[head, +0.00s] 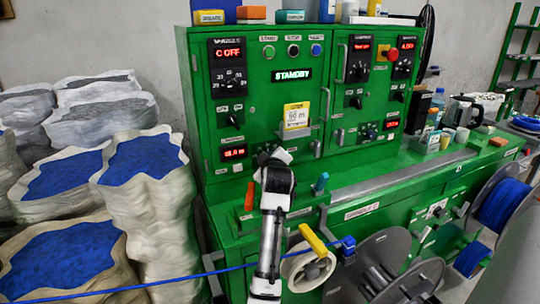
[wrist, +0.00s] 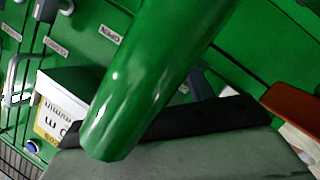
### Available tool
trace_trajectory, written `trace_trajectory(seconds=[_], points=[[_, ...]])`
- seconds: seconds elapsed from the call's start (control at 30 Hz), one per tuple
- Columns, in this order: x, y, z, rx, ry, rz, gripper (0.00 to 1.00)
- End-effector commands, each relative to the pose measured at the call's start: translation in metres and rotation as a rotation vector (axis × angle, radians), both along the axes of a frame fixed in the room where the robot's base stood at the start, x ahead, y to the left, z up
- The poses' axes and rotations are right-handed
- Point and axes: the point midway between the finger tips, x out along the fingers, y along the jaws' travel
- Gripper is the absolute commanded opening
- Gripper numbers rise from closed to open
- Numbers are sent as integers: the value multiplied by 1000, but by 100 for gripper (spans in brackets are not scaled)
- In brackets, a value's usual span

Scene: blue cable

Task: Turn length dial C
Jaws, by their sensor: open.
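My gripper (head: 268,154) is in the head view, at the dark end of my white arm, in front of the lower left of the green machine's panel. It is open; its fingertips are small and hard to make out. A red length readout (head: 234,153) sits just left of it. Any dial beside that readout is largely hidden behind my gripper, and I cannot tell whether they touch. A similar dark dial (head: 370,131) with its own red readout (head: 392,124) shows farther right. No dial letter is legible. In the wrist view, a big green cylinder crosses the middle, covering much.
A yellow-and-white card (head: 296,115) stands in a holder right of my gripper; it also shows in the wrist view (wrist: 54,121). Orange (head: 249,196) and teal (head: 321,183) levers rise below. A blue cable (head: 150,286) runs to reels. Sacks fill the left.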

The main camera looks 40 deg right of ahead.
Motion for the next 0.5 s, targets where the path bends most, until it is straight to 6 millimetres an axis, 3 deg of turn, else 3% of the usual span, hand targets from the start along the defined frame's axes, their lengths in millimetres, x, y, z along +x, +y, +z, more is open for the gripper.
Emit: trace_trajectory(seconds=[0.43, 0.5], points=[[8, -5, -3, 0, 0, 0, 52], [8, -5, -3, 0, 0, 0, 44]])
